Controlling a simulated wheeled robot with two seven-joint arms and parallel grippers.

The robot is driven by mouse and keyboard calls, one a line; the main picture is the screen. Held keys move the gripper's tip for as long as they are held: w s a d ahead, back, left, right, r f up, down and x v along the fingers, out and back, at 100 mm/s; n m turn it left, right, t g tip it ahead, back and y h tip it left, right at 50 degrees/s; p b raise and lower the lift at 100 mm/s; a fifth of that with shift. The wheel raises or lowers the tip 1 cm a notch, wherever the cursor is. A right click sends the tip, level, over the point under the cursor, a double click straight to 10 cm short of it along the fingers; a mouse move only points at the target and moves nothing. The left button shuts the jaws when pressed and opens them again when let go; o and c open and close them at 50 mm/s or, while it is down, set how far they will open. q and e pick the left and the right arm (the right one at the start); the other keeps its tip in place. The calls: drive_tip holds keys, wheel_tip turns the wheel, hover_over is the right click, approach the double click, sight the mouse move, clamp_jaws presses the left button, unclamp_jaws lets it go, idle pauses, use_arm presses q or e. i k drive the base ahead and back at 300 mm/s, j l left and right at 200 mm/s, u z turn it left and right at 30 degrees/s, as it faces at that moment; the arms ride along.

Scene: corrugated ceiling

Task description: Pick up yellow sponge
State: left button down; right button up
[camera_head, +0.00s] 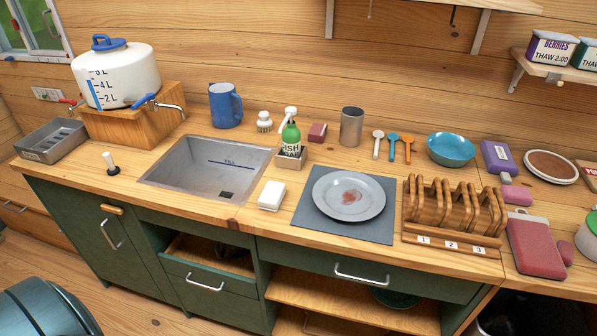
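No plainly yellow sponge shows in the head view. A small whitish block (271,195) lies on the wooden counter, between the sink and the grey mat; I cannot tell if it is a sponge. A dark pink sponge-like block (317,132) sits at the back of the counter, right of the green soap bottle (291,137). Neither of my grippers is in view.
The sink (210,165) is left of the whitish block. A grey plate (349,194) with a reddish stain lies on the mat (372,233). A wooden rack (455,215) stands right of it. An open drawer (215,255) juts out below the sink.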

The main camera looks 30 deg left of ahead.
sight(271, 196)
drive_tip(key=i+l+u, duration=0.45)
drive_tip(key=u, duration=0.25)
drive_tip(key=i+l+u, duration=0.15)
drive_tip(key=l+u, duration=0.25)
